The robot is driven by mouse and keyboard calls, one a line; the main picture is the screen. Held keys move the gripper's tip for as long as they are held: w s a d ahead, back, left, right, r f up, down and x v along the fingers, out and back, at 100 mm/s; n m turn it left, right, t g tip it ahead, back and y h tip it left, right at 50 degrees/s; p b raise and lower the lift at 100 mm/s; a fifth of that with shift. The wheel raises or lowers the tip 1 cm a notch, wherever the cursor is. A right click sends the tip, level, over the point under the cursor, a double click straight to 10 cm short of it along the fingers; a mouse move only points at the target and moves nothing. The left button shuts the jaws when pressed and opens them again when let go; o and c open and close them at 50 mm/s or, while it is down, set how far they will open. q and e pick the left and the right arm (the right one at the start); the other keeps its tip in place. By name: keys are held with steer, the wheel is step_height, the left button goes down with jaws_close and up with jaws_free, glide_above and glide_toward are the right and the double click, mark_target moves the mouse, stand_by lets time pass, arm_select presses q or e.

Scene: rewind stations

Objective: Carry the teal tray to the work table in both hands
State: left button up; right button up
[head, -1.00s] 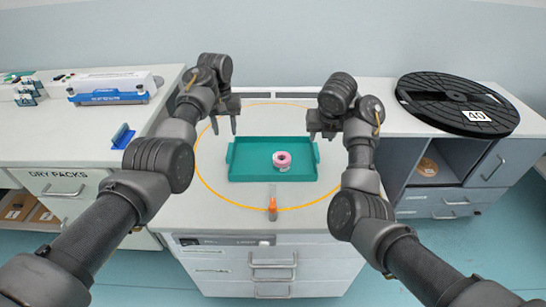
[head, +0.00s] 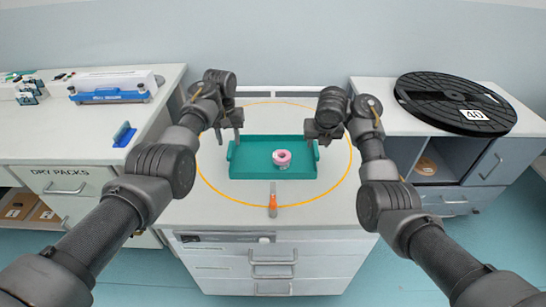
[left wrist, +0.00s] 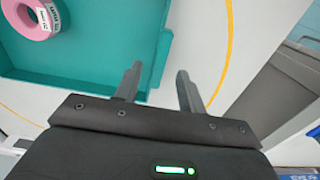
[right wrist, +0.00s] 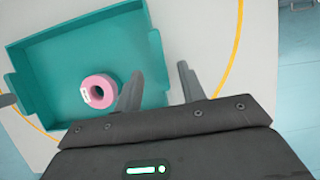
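Neither gripper visibly holds the tray.
An orange-handled tool (head: 272,205) lies in front of the tray. A large black reel (head: 456,103) marked 40 lies on the right counter. A blue-based device (head: 110,92) and a small blue holder (head: 123,135) are on the left counter.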

mark_target(230, 148)
arm_select(q)
steer(key=shift+w+f, duration=0.1)
steer(key=shift+f, duration=2.55)
arm_select(e)
steer(key=shift+x, duration=2.65)
arm_select(q)
steer(key=shift+c, duration=0.3)
arm_select(e)
steer(key=shift+c, duration=0.3)
arm_select(q)
jaws_close()
arm_select(e)
jaws_close()
steer(key=shift+r, duration=0.1)
